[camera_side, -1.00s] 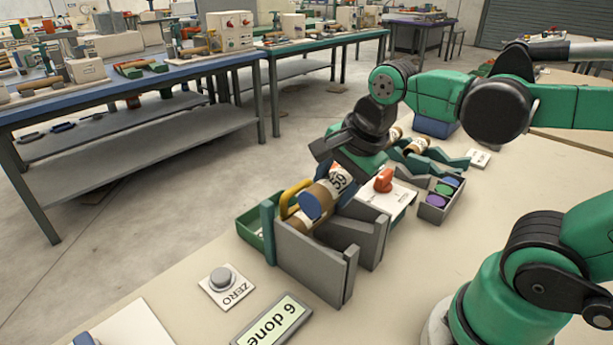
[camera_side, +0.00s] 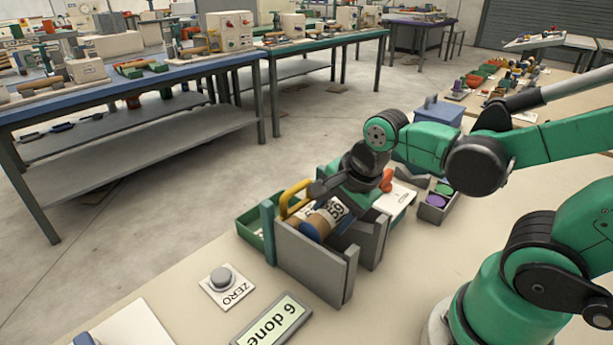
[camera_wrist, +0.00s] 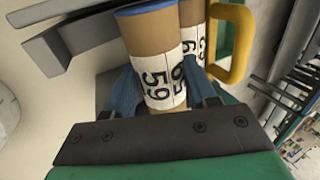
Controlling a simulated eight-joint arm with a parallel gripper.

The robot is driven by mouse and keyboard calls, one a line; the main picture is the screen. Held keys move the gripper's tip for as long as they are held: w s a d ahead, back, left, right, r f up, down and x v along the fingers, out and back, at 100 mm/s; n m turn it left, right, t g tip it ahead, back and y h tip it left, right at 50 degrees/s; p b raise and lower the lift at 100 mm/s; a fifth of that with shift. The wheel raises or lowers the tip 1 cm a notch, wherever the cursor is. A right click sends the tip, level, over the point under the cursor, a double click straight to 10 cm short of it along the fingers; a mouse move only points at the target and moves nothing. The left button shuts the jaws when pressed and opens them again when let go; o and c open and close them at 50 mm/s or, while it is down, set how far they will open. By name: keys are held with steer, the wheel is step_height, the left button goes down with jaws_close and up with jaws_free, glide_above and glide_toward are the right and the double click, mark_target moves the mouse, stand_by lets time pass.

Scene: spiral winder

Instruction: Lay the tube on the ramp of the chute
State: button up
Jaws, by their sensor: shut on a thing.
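The held tube (camera_side: 325,216) is brown card with a blue end cap and a white label reading 59. It also fills the middle of the wrist view (camera_wrist: 155,42). My gripper (camera_wrist: 162,92) is shut around its label, with a blue finger on each side. The tube is low between the grey side walls of the chute (camera_side: 312,268), blue end toward the side camera. Whether it touches the ramp is hidden. A second labelled tube (camera_wrist: 192,22) lies right alongside it in the wrist view.
A yellow handle (camera_side: 291,198) arches over the chute's left part, close to my gripper. A green tray (camera_side: 249,232) is at the chute's left. A ZERO button (camera_side: 221,279) and a counter reading 6 done (camera_side: 272,322) are in front. A box of coloured discs (camera_side: 436,207) is right.

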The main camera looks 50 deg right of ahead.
steer(key=shift+f, duration=0.45)
steer(key=o, duration=1.2)
steer(key=shift+r, duration=0.1)
steer(key=shift+r, duration=0.55)
steer(key=v, duration=1.2)
steer(key=n+t, duration=0.2)
steer(key=n, duration=1.3)
glide_above(328, 207)
steer(key=f, duration=0.5)
steer(key=shift+s+f, duration=0.25)
steer(key=shift+f, duration=0.15)
steer(key=n, duration=0.1)
steer(key=f+n, duration=0.1)
steer(key=n, duration=0.1)
steer(key=shift+w+t, duration=0.25)
steer(key=shift+t, duration=0.15)
